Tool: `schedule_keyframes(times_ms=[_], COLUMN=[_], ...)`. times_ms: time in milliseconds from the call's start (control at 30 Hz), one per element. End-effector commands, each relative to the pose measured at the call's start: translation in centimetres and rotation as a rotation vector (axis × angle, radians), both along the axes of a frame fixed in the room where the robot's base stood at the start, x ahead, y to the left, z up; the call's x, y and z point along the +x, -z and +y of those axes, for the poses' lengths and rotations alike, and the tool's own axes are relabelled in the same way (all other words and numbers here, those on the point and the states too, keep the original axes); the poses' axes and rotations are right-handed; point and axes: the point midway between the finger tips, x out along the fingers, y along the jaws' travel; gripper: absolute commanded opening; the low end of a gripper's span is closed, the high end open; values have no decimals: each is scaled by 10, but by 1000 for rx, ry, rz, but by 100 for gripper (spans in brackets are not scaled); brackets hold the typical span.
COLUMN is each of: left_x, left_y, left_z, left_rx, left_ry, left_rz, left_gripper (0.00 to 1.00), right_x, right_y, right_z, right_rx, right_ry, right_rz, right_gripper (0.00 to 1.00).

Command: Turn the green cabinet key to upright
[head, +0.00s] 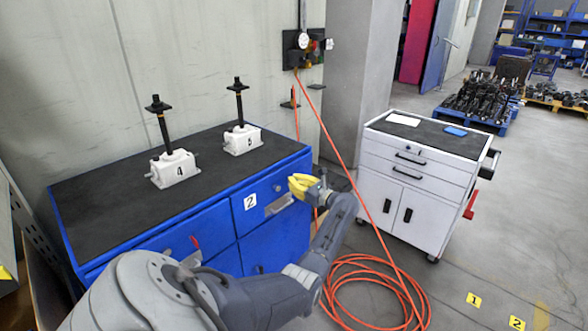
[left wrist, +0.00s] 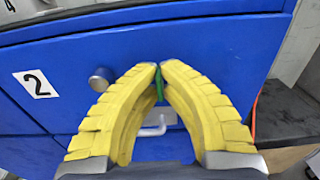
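My left gripper (head: 303,184) is at the front of the blue cabinet (head: 284,229), near the upper right drawer. In the left wrist view its yellow fingers (left wrist: 159,66) meet at the tips around the green key (left wrist: 159,84), which shows as a narrow green strip between them. The strip looks close to upright in that view, but the fingers cover most of it. In the head view the green key is hidden by the gripper. My right gripper is in neither view.
A round metal knob (left wrist: 101,79) and a pale drawer handle (left wrist: 157,124) are near the fingers. A red key (head: 195,242) sits farther left on the cabinet. Two white screw jacks, 4 (head: 174,169) and 5 (head: 242,139), stand on top. An orange hose (head: 375,290) lies right of the cabinet.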

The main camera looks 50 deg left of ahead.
Motion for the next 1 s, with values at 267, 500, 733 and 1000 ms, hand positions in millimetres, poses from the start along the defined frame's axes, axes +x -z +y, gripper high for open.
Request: schedule_keyframes(times_ms=[267,500,733,1000], left_x=[0,0,0,0], left_y=[-1,-1,-1,0], left_z=[0,0,0,-2], left_rx=[3,2,2,2], left_ry=[0,0,0,0], left_rz=[-16,-15,-15,-14], left_gripper=[0,0,27,27], right_x=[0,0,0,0], right_y=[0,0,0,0], right_z=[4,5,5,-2], right_rx=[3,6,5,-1], right_ry=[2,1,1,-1], right_rz=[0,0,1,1], right_gripper=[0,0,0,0])
